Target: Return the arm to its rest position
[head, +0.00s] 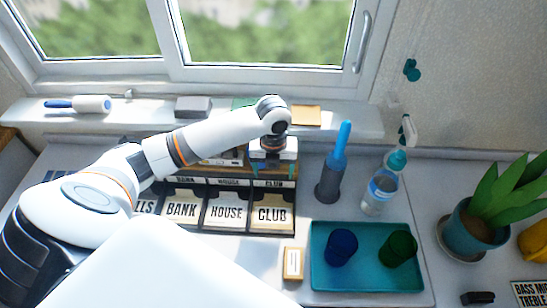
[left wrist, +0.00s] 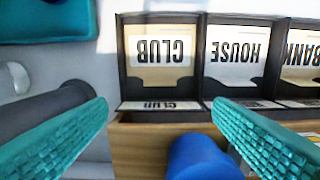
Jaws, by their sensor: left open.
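My left arm reaches in from the left in the head view, over the label shelf. My left gripper (head: 272,165) is above the rear of the CLUB compartment. In the left wrist view the gripper (left wrist: 162,108) has its two teal fingers wide apart, with nothing clasped. The CLUB compartment (left wrist: 160,52) lies beyond the fingertips, its label upside down. A blue rounded object (left wrist: 200,158) shows low between the fingers; I cannot tell what it is. My right gripper is in neither view.
A grey holder with a blue-handled tool (head: 328,185) and a bottle (head: 380,190) stand right of the shelf. A teal tray (head: 325,277) holds a blue cup (head: 341,247) and a green cup (head: 398,249). A potted plant (head: 462,235) stands at far right. The windowsill (head: 150,115) runs behind.

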